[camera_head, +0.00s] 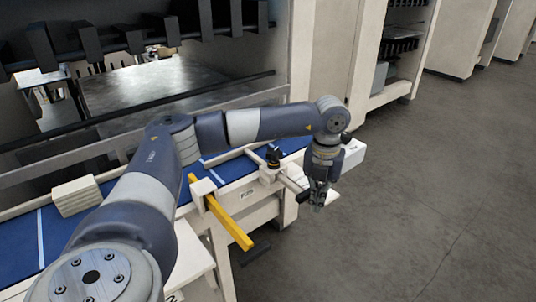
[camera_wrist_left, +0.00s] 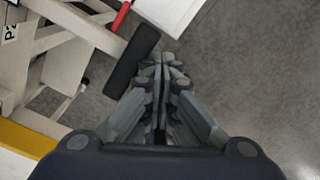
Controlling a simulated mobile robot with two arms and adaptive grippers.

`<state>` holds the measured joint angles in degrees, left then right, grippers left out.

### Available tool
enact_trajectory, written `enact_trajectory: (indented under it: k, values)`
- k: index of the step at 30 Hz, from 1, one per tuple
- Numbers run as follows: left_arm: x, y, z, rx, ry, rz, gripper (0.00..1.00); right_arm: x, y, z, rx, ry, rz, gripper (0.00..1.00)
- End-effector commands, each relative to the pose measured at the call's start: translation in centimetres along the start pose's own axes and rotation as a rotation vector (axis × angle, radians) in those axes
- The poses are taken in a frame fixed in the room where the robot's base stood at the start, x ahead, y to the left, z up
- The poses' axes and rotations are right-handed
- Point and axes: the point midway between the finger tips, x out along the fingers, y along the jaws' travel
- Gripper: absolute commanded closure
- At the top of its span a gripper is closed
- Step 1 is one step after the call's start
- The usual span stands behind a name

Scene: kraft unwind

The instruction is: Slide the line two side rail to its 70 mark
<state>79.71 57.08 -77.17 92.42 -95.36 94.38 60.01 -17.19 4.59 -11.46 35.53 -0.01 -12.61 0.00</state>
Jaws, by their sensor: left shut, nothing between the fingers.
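A blue conveyor belt (camera_head: 30,238) runs along the machine front. Across it sits a bracket with a black knob (camera_head: 273,155); a rod runs from it towards the front right and ends in a dark grip (camera_head: 303,196). I cannot tell for sure that this is the line two side rail, and no scale mark is legible. My left gripper (camera_head: 318,206) points down, shut and empty, just right of the dark grip. In the left wrist view my shut fingers (camera_wrist_left: 162,62) are beside the black grip (camera_wrist_left: 132,60), apparently not around it. My right gripper is out of view.
A yellow bar (camera_head: 229,221) sticks out from the front of the belt. Pale stacked blocks (camera_head: 77,195) rest on the belt at left. A red piece (camera_wrist_left: 121,17) shows in the left wrist view. The grey floor (camera_head: 420,200) at right is clear.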

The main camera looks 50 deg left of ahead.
Motion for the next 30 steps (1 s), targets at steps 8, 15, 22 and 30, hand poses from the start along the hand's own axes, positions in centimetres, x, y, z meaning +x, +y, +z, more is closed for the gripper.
enact_trajectory:
  k: [8, 15, 22, 30]
  values:
    - [0.0, 0.6, 0.3, -0.002, -0.001, 0.001, 1.00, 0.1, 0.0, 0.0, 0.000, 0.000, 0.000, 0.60]
    - [0.0, 1.0, 0.6, -0.002, -0.001, 0.001, 1.00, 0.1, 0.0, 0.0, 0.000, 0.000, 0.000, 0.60]
    - [0.0, 1.4, 0.8, -0.002, -0.001, 0.001, 1.00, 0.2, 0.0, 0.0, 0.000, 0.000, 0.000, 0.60]
    - [0.0, 1.9, 1.1, -0.002, -0.001, 0.001, 1.00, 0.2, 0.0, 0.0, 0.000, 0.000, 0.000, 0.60]
